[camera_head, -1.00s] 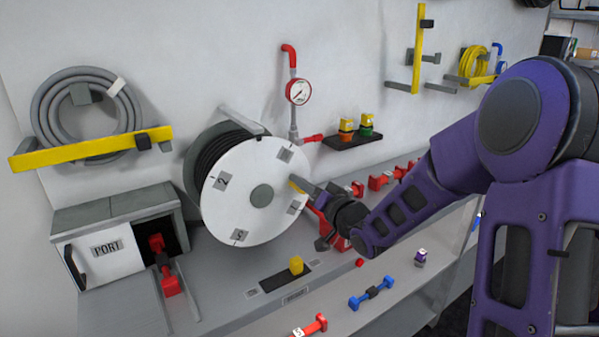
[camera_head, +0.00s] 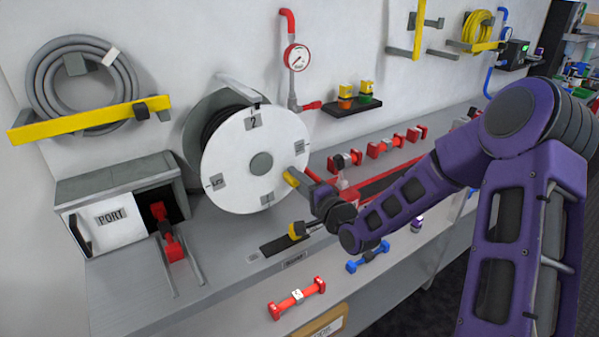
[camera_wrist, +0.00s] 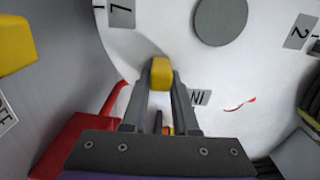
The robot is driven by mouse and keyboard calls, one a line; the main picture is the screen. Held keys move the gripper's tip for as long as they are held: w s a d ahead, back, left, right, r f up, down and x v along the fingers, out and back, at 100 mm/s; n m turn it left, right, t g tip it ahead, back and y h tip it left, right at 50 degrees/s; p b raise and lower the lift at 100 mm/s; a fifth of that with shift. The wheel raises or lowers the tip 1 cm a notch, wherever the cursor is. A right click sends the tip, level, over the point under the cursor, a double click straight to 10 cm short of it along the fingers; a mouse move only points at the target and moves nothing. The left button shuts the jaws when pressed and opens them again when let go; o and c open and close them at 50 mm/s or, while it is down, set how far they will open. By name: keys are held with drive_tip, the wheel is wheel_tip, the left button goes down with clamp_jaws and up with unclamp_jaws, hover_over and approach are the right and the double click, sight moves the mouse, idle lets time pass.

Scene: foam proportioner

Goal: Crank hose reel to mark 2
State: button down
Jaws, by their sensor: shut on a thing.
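The white hose reel disc (camera_head: 236,150) has a grey hub and several marked labels around its rim. The label 2 (camera_head: 254,122) is at the top of the disc, just below a small dark pointer (camera_head: 257,105). Another label (camera_head: 267,198) is at the bottom. The yellow crank handle (camera_head: 290,178) is at the disc's lower right. My gripper (camera_head: 299,183) is shut on this handle. In the wrist view, the handle (camera_wrist: 161,72) shows between the fingertips, and the label 2 (camera_wrist: 299,32) is at upper right.
A yellow knob (camera_head: 297,230) on a black plate is close below my gripper. A grey box marked PORT (camera_head: 112,216) stands left of the reel. Red and blue dumbbell-shaped parts lie on the counter. A gauge (camera_head: 297,57) and shelf (camera_head: 352,106) are on the wall.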

drive_tip(key=shift+s+a+f+m, duration=0.15)
drive_tip(key=shift+a+f+m, duration=0.15)
drive_tip(key=shift+m, duration=0.2)
drive_tip(key=c, duration=0.7)
unclamp_jaws()
drive_tip(key=shift+d, duration=0.1)
drive_tip(key=p+v, duration=0.6)
drive_tip(key=v, duration=1.1)
drive_tip(key=shift+s+d, duration=0.1)
drive_tip(key=shift+s, duration=0.05)
